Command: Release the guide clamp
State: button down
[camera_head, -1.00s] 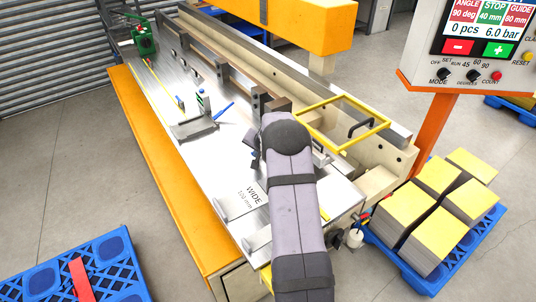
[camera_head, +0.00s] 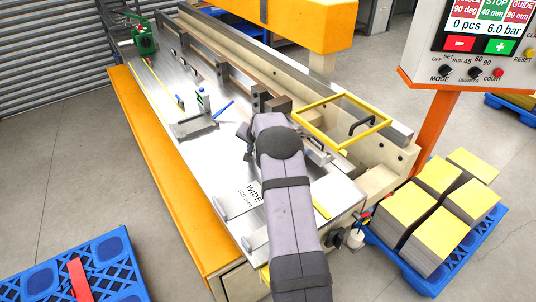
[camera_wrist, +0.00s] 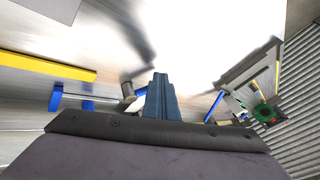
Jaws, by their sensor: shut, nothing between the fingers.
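My gripper (camera_wrist: 157,98) is shut and empty. It shows in the wrist view as two blue-grey fingers held together, over the bright metal table. In the head view its end (camera_head: 246,142) is left of my arm, above the table, partly hidden by the wrist. A blue-ended handle (camera_wrist: 56,97) with a rod lies left of the fingers in the wrist view, apart from them. I cannot tell whether it is the guide clamp. No clamp is clearly visible in the head view, where my arm covers part of the table.
A yellow frame (camera_head: 310,116) stands to the right. The control panel (camera_head: 468,45) is at the upper right. The table's left front is clear.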

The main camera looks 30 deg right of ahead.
jog(key=shift+w+r, duration=0.1)
jog(key=shift+r, duration=0.05)
dwell(0.3)
jog(key=shift+a, duration=0.1)
jog(key=shift+s+a, duration=0.4)
jog(key=shift+s, duration=0.2)
jog(key=shift+s+a+r+b, duration=0.2)
jog(key=shift+s+a+b, duration=0.2)
jog(key=shift+s+a, duration=0.15)
jog(key=shift+s+a+r+b, duration=0.15)
jog(key=shift+s+a+b, duration=0.2)
jog(key=shift+s+a, duration=0.15)
jog(key=s+a+r+b, duration=0.1)
jog(key=a+r+b, duration=0.1)
jog(key=a+r, duration=0.3)
jog(key=shift+r, duration=1.3)
jog(key=shift+a, duration=0.1)
